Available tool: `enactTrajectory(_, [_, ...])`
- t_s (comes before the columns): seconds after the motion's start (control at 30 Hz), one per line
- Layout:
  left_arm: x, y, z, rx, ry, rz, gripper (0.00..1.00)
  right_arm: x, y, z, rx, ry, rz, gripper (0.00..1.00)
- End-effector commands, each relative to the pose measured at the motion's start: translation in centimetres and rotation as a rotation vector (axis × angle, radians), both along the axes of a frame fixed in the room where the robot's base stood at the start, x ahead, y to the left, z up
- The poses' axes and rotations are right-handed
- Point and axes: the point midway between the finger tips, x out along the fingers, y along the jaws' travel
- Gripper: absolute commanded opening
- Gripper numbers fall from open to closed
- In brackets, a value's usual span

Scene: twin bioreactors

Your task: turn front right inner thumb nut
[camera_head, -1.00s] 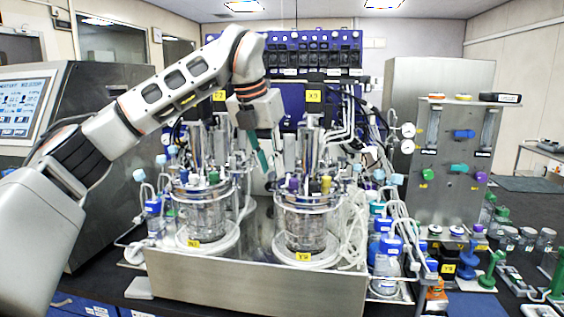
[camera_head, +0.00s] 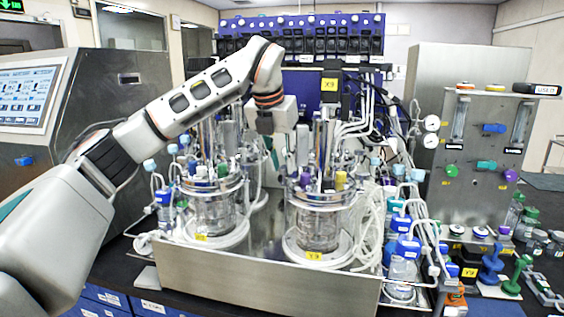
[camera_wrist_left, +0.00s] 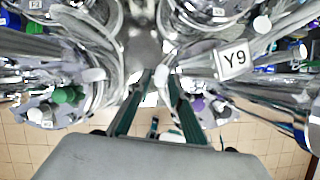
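The front right vessel (camera_head: 320,222) is a clear glass jar with a metal head plate (camera_head: 318,197) carrying a purple cap (camera_head: 304,180) and a yellow cap (camera_head: 341,180). The thumb nuts on its rim are too small to tell apart. The front left vessel (camera_head: 213,212) stands beside it. My left gripper (camera_head: 275,165) points down over the gap between the two vessels, near the right vessel's inner side. In the left wrist view its teal fingers (camera_wrist_left: 158,78) are apart, and I see no nut clearly between them. My right gripper is out of view.
Tall metal columns and tubes rise behind the vessels. In the wrist view a plate labelled Y9 (camera_wrist_left: 232,62) lies close on the right, with green caps (camera_wrist_left: 66,95) on the left. Blue-capped bottles (camera_head: 404,255) and coiled hoses crowd the right side.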

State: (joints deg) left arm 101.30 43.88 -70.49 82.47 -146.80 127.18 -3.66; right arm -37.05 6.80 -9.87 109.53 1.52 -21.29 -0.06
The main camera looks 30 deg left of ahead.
Motion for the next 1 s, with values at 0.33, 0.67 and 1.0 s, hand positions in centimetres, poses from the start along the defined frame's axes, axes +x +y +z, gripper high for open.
enactTrajectory(0.33, [0.03,0.01,-0.08,0.000,0.000,0.000,0.00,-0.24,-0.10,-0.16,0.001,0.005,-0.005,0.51])
enactTrajectory(0.67, [0.02,0.06,-0.09,0.000,0.000,-0.016,0.00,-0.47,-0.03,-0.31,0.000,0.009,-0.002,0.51])
enactTrajectory(1.0, [0.02,0.41,-0.08,-0.001,0.001,-0.190,0.00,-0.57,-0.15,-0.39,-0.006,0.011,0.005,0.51])
